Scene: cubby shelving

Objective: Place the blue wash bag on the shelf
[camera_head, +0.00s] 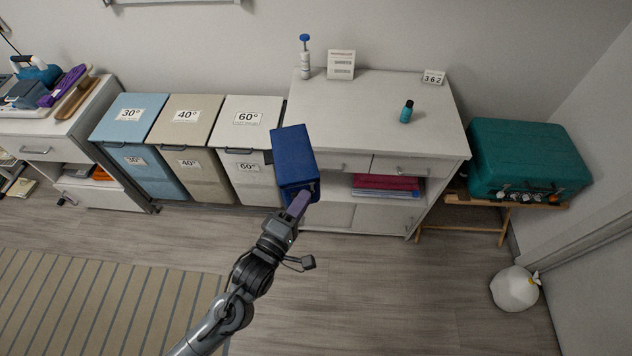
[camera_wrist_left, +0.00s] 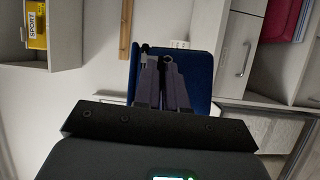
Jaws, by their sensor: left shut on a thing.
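The blue wash bag (camera_head: 293,157) is a dark blue box-like bag held up in front of the white cabinet in the head view. My left gripper (camera_head: 298,205) is shut on its near lower end. In the left wrist view the blue bag (camera_wrist_left: 203,70) lies beyond the gripper fingers (camera_wrist_left: 160,82), which partly hide it. The white cabinet (camera_head: 375,105) has an open shelf (camera_head: 333,185) below its drawers, partly hidden behind the bag. My right gripper is not in view.
Folded red and blue textiles (camera_head: 387,186) lie on the open shelf. A teal bottle (camera_head: 406,112), a pump bottle (camera_head: 305,56) and small signs stand on the cabinet top. Laundry bins (camera_head: 185,130) stand left, a teal suitcase (camera_head: 527,157) right.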

